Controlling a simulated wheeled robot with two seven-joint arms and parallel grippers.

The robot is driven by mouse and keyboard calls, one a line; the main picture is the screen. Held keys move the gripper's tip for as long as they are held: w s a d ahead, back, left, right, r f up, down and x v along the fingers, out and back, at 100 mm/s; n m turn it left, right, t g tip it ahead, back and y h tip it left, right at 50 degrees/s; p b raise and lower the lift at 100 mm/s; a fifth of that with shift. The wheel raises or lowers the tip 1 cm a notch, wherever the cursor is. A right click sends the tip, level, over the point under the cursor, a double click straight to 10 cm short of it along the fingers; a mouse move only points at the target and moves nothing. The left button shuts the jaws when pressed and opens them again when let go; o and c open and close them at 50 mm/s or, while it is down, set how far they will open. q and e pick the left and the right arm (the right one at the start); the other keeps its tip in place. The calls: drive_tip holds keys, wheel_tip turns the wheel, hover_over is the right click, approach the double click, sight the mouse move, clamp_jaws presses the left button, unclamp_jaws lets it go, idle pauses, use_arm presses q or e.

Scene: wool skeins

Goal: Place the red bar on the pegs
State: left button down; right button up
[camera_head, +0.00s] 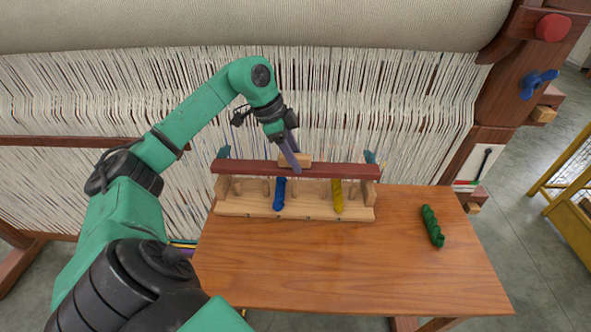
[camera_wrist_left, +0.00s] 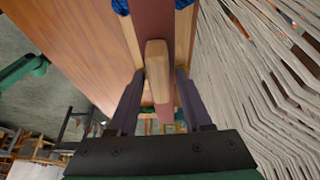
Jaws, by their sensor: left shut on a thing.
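The long dark red bar (camera_head: 235,167) lies lengthwise over the wooden peg rack (camera_head: 245,209), with a light wooden handle (camera_head: 306,158) on its top. My left gripper (camera_head: 295,165) comes down from above and is shut on this handle. The left wrist view also shows the handle (camera_wrist_left: 157,70) between the two gripper fingers (camera_wrist_left: 158,85), with the red bar (camera_wrist_left: 153,17) under it. The pegs (camera_head: 354,194) stand below the bar; I cannot tell whether the bar touches them. A blue skein (camera_head: 280,194) and a yellow skein (camera_head: 338,197) hang on the rack. My right gripper is out of view.
A green skein (camera_head: 432,226) lies on the right of the wooden table (camera_head: 320,270). The loom's pale threads (camera_head: 400,110) rise close behind the rack. Teal pieces (camera_head: 370,157) stand near the bar's ends. The table's front is clear.

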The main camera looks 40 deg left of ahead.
use_arm(q)
wheel_tip(320, 180, down, 4)
drive_tip(key=shift+s+d+r, duration=0.1)
drive_tip(key=shift+r, duration=0.1)
drive_tip(key=shift+f, duration=0.15)
drive_tip(key=shift+c, duration=1.7)
unclamp_jaws()
drive_tip(key=v, duration=1.2)
